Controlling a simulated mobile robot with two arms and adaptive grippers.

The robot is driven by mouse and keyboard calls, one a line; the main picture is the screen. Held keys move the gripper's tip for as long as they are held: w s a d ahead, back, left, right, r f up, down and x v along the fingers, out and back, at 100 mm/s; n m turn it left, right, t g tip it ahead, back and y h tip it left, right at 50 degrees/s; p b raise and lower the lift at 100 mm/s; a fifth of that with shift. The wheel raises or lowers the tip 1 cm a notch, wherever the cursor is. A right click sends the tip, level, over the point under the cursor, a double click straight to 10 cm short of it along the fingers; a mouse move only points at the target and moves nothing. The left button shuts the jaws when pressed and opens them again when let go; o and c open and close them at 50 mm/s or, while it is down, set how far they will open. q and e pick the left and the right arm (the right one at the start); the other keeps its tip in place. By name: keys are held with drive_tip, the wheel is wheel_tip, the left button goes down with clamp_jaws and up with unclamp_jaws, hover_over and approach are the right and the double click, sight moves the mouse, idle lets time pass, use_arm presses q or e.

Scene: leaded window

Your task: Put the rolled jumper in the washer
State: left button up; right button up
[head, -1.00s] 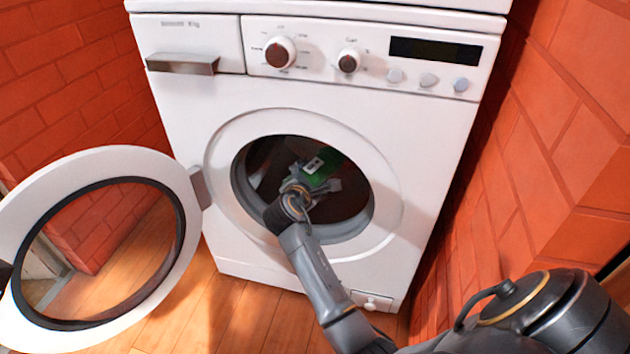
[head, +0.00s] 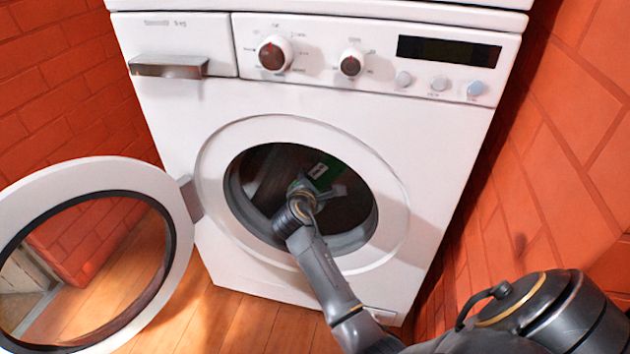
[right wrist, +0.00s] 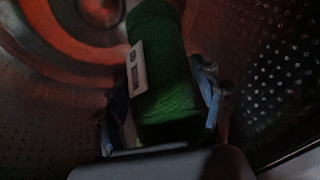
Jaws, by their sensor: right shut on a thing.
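The rolled jumper is a green knitted roll with a white label; in the head view it (head: 324,176) is inside the washer's dark drum. The washer (head: 430,140) is white, with its round door (head: 178,262) swung open to the left. My right arm reaches through the opening, and my right gripper (head: 308,186) is inside the drum. In the right wrist view the jumper (right wrist: 160,75) lies between the two fingers of the right gripper (right wrist: 160,105), which are shut on it. Perforated drum wall shows around it. My left gripper is in neither view.
Brick walls stand close on the left (head: 60,80) and right (head: 570,130) of the washer. The wooden floor (head: 235,315) in front is bare.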

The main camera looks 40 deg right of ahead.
drive_tip(key=o, duration=1.4)
drive_tip(key=shift+o, duration=0.2)
drive_tip(key=v, duration=1.2)
